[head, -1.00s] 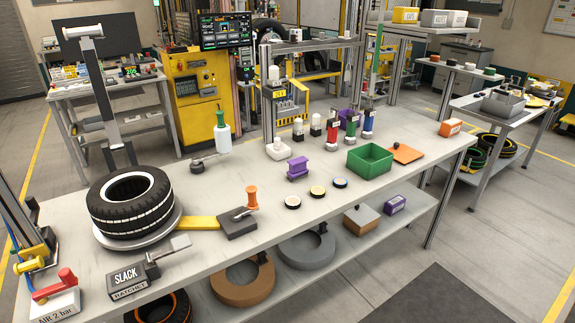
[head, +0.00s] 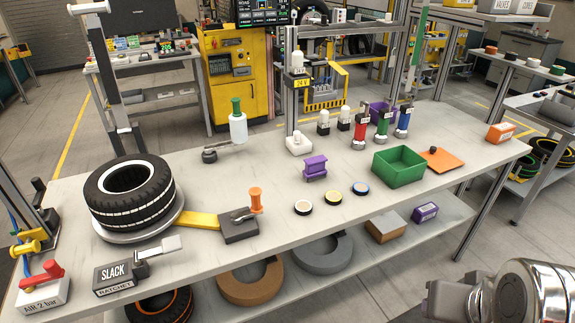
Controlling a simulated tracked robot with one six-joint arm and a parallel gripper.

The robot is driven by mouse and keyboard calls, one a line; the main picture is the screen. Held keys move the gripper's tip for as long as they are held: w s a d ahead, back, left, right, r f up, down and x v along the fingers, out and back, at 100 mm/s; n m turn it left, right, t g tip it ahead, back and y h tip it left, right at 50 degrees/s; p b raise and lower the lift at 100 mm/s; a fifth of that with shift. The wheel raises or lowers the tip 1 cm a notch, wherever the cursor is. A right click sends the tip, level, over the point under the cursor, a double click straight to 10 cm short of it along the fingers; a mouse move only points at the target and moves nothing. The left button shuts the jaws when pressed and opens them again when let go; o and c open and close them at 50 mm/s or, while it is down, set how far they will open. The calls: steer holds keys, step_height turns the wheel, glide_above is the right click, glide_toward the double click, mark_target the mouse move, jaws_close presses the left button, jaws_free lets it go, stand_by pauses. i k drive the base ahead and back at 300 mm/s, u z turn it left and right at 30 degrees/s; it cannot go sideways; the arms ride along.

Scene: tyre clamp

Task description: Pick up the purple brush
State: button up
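The purple brush (head: 315,168) stands on the workbench (head: 260,185), right of the middle of the head view. It looks like a small purple block with a wider top and base. It is behind the row of small round tins and left of the green bin. Nothing touches it. Part of my arm, grey and shiny metal, shows at the bottom right corner, well away from the brush. My gripper fingers are not visible.
Three tins (head: 333,198) lie in front of the brush. A purple box (head: 425,212) is on the lower shelf.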

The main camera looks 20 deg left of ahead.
mark_target(315, 170)
steer(key=u, duration=0.4)
steer(key=i, duration=0.6)
steer(key=u, duration=0.75)
steer(key=i, duration=0.75)
steer(key=u, duration=0.35)
